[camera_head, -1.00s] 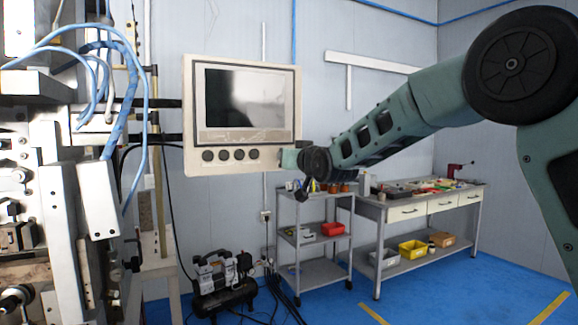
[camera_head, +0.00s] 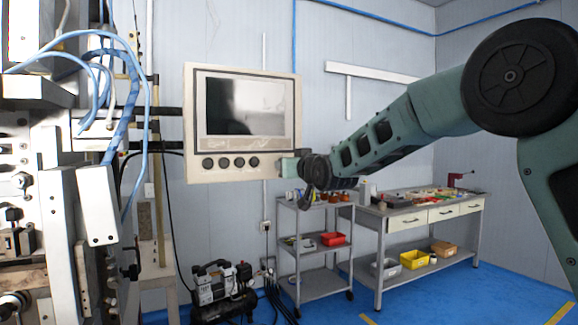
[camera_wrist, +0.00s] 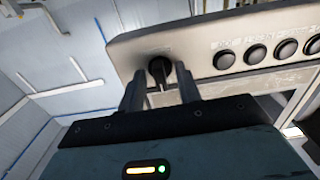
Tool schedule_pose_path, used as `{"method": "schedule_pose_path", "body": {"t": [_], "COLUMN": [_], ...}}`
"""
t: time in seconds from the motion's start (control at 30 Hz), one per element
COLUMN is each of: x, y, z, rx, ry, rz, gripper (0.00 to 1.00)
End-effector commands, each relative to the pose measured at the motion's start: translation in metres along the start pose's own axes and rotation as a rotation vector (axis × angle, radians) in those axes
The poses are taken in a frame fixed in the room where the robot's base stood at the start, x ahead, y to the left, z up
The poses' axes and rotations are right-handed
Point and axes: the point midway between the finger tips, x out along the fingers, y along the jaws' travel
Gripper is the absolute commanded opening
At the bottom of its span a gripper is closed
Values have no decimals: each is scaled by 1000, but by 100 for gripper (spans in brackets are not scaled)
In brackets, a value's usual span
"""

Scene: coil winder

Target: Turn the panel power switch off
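The control panel (camera_head: 191,120) is a beige box with a dark screen and a row of dark round buttons (camera_head: 230,163) below it. The power switch (camera_wrist: 160,71) is a black rotary knob on the panel face, seen in the wrist view. In the head view my gripper hides it. My gripper (camera_wrist: 160,80) has its two fingers apart, one on each side of the knob, with small gaps seeming to show. In the head view my gripper (camera_head: 287,166) is at the panel's lower right corner. The knob's exact angle is hard to read.
The winder machine (camera_head: 95,205) with blue hoses stands at the left. A compressor (camera_head: 222,286) sits on the floor below the panel. A grey cart (camera_head: 322,250) and a workbench (camera_head: 410,218) stand behind my arm. Blue floor is free at the right.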

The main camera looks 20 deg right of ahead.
Motion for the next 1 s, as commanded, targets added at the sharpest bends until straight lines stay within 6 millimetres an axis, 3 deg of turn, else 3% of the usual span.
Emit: {"method": "schedule_pose_path", "body": {"t": [0.27,0.8,1.0], "x": [-15,-133,-163], "y": [0,0,0], "z": [0,1,0], "rx": [0,-1,-1], "ry": [2,3,1], "rz": [0,1,0], "gripper": [34,34,34]}}
